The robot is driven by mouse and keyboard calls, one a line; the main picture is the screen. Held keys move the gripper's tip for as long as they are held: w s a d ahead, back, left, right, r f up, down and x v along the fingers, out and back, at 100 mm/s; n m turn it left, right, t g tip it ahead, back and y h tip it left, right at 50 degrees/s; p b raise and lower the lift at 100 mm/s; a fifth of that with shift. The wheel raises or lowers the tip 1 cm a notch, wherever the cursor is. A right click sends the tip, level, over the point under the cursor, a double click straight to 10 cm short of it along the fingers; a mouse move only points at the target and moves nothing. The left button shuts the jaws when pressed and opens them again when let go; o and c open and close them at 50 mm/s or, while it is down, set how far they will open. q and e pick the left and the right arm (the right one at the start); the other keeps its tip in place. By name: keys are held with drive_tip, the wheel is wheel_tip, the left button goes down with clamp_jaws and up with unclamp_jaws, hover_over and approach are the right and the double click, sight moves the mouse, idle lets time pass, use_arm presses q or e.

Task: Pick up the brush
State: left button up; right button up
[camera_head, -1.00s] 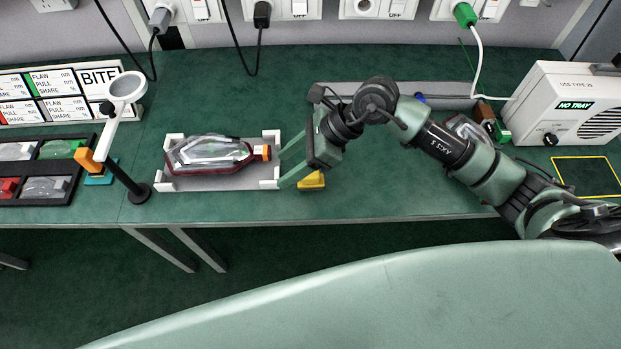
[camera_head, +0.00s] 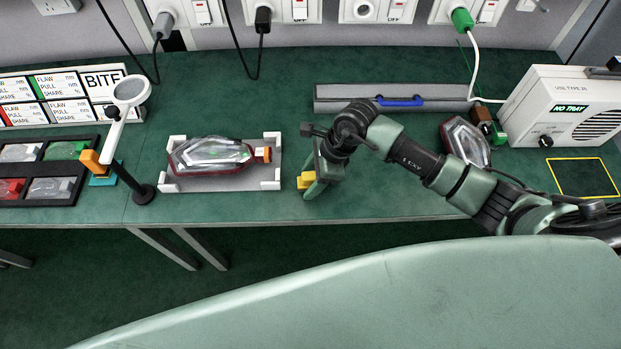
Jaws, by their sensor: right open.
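A small yellow block (camera_head: 305,181) lies on the green bench, just right of the lamp cradle; it may be the brush, but no bristles can be made out. My right gripper (camera_head: 316,187) points down at the yellow block and hides part of it. Its jaws are open; I cannot tell whether a finger touches the block. A small brown piece (camera_head: 481,114) lies at the right, behind a tail lamp (camera_head: 466,141), too small to identify. My left gripper is not in view.
A tail lamp (camera_head: 212,154) lies in a white-cornered cradle (camera_head: 225,184). A magnifier on a stand (camera_head: 129,91) and a black parts tray (camera_head: 48,198) are at left. A grey case (camera_head: 345,98) and a white machine (camera_head: 560,105) stand behind and right.

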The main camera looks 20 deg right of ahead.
sight(311, 175)
clamp_jaws()
drive_tip(key=shift+r, duration=0.2)
wheel_tip(311, 175, up, 20)
drive_tip(key=b, duration=0.2)
drive_tip(key=shift+b, duration=0.35)
drive_tip(key=shift+f, duration=0.1)
